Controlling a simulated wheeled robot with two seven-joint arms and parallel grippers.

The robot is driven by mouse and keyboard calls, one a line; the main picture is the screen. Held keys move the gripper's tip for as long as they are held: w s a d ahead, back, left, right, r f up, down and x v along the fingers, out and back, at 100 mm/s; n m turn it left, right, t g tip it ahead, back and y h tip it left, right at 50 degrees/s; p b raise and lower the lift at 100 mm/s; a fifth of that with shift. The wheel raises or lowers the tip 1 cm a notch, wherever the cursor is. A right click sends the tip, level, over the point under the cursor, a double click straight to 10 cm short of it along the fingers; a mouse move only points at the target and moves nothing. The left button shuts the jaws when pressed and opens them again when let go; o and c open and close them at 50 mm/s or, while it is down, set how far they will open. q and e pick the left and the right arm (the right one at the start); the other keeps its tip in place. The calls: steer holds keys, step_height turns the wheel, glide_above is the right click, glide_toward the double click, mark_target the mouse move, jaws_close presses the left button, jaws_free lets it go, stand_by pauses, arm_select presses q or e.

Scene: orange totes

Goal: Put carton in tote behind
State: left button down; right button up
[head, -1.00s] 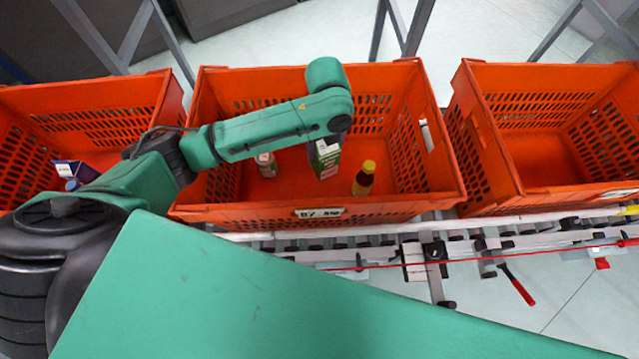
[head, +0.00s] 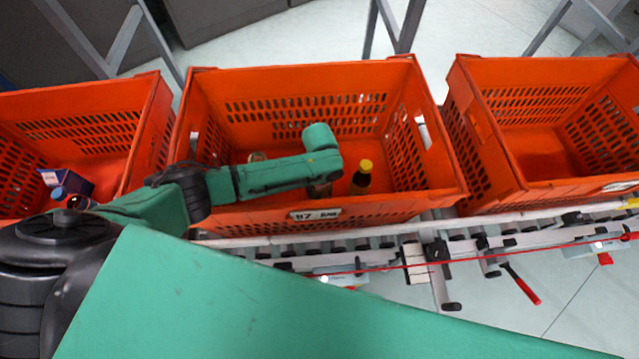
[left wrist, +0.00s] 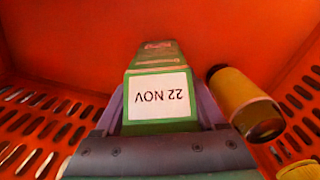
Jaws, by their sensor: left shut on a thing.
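A green carton (left wrist: 157,62) with a white "22 NOV" label shows in the left wrist view, standing between the fingers of my left gripper (left wrist: 162,112), which is shut on it. In the head view my left gripper (head: 320,189) is low inside the middle orange tote (head: 300,78), under the end of my left arm. The carton is mostly hidden there by my arm. Whether it touches the tote floor, I cannot tell. My right gripper is not in view.
A bottle with a yellow cap (head: 362,177) stands just right of my gripper. A small container (head: 257,157) is partly behind my arm. The left tote (head: 150,120) holds a purple box (head: 68,181) and a blue-capped item (head: 60,193). The right tote (head: 550,66) looks empty.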

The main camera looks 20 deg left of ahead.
arm_select(q)
steer(key=shift+f, duration=0.15)
jaws_free()
step_height(320, 180, up, 12)
steer(key=shift+r+p, duration=0.2)
steer(key=shift+p, duration=0.8)
